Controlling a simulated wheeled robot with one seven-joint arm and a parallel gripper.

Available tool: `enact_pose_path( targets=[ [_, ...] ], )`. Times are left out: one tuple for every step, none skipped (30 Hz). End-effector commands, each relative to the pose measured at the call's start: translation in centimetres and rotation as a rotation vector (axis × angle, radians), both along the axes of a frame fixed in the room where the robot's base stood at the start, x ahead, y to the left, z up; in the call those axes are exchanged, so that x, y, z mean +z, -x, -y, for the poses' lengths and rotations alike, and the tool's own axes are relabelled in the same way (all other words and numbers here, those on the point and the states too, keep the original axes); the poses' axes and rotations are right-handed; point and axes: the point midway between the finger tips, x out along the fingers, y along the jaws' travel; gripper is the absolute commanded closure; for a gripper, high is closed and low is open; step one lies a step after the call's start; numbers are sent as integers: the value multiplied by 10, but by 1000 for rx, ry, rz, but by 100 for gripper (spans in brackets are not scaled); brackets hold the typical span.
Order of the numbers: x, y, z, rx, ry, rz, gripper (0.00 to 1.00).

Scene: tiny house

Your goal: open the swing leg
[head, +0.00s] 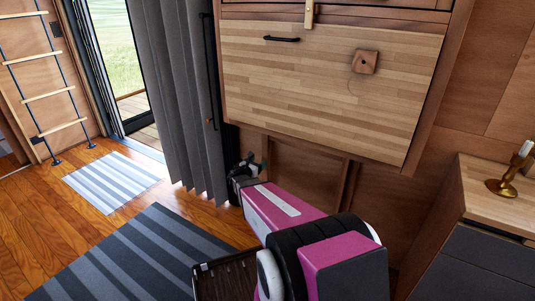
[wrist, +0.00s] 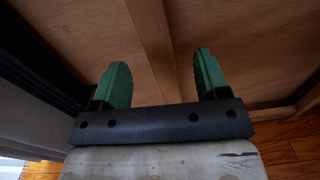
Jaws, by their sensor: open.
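The likely swing leg is a brown wooden frame under the fold-down panel, flat against the wall; its upright (head: 347,184) shows in the head view. In the wrist view a wooden upright (wrist: 155,35) runs up between the fingers, beyond their tips. I cannot tell for sure which piece is the swing leg. My gripper (head: 250,163), with green fingers, is low beside the curtain, at the left of this frame. In the wrist view my gripper (wrist: 158,80) is open, with nothing between its fingers. Whether a finger touches the wood is unclear.
The light wood panel (head: 310,85) overhangs my arm, with a black handle (head: 282,39) and a wooden block (head: 365,62). A grey curtain (head: 180,95) hangs close left. A counter (head: 510,205) with a candle holder (head: 503,186) stands right. Floor with a striped rug (head: 140,255) is free at left.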

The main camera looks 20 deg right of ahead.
Motion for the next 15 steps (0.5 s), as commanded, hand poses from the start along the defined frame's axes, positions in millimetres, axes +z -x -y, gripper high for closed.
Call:
enact_pose_path(
  targets=[
    [-1,-5,-1,13,25,-12,32],
    [-1,-6,0,17,33,-17,32],
    [-1,-8,0,22,42,-20,32],
    [-1,-9,2,24,46,-22,32],
    [-1,-11,3,25,48,-23,32],
    [-1,-14,7,25,48,-23,32],
    [-1,-16,9,24,48,-22,32],
    [-1,-19,13,24,48,-22,32],
    [-1,-23,18,23,47,-22,32],
    [-1,-26,22,22,47,-21,32],
    [-1,-30,26,22,47,-21,32],
    [-1,-34,32,22,45,-21,32],
    [-1,-38,37,22,45,-21,32],
    [-1,-41,41,22,45,-21,32],
    [-1,-45,46,22,46,-20,32]
  ],
)
